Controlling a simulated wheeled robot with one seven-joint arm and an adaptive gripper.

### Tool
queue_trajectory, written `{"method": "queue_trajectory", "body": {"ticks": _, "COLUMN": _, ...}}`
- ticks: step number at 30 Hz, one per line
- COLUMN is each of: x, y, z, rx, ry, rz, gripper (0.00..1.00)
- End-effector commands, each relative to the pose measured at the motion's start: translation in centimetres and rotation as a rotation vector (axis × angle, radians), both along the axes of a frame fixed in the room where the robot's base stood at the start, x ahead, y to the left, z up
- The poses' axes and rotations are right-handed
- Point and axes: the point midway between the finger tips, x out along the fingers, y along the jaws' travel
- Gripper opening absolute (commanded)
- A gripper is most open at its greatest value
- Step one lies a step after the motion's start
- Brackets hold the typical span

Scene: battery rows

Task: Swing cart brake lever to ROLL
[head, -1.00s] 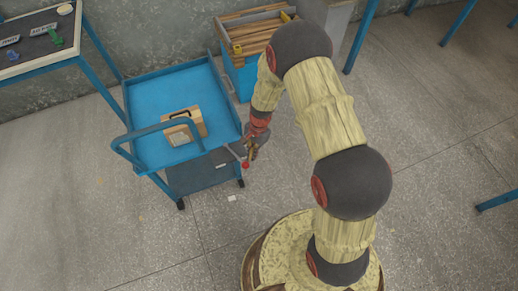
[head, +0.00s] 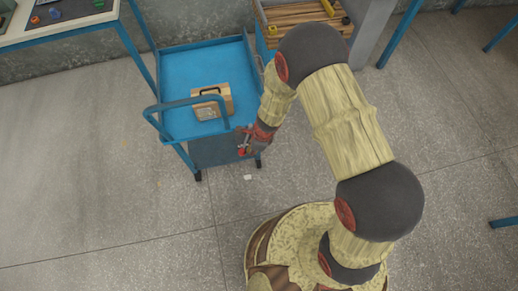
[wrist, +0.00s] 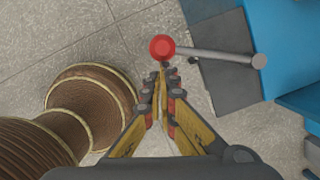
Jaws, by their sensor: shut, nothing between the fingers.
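The blue cart (head: 180,70) stands left of my arm in the head view. Its brake lever (wrist: 215,54) is a grey rod with a round red knob (wrist: 162,47). In the wrist view the rod runs from a pivot at the right to the knob at the left. The knob also shows small in the head view (head: 241,152), in front of the cart's dark lower panel (head: 215,150). My gripper (wrist: 161,75) is shut and empty, its fingertips right beside the knob. I cannot tell whether they touch it. No ROLL marking is readable.
A wooden box (head: 225,92) with a dark handle lies on the cart top. A table (head: 75,25) is at the far left.

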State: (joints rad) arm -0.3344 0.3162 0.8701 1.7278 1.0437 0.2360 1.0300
Motion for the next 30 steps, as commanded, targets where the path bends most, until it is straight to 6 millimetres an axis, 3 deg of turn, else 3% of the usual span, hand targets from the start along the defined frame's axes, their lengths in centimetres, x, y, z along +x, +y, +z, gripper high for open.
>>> {"method": "queue_trajectory", "body": {"ticks": 12, "x": 0.1, "y": 1.7, "z": 0.0, "rx": 0.0, "ry": 0.0, "rz": -0.123, "gripper": 0.0}}
{"method": "queue_trajectory", "body": {"ticks": 30, "x": 0.3, "y": 1.3, "z": 0.2, "rx": 0.001, "ry": -0.001, "rz": -0.13, "gripper": 0.0}}
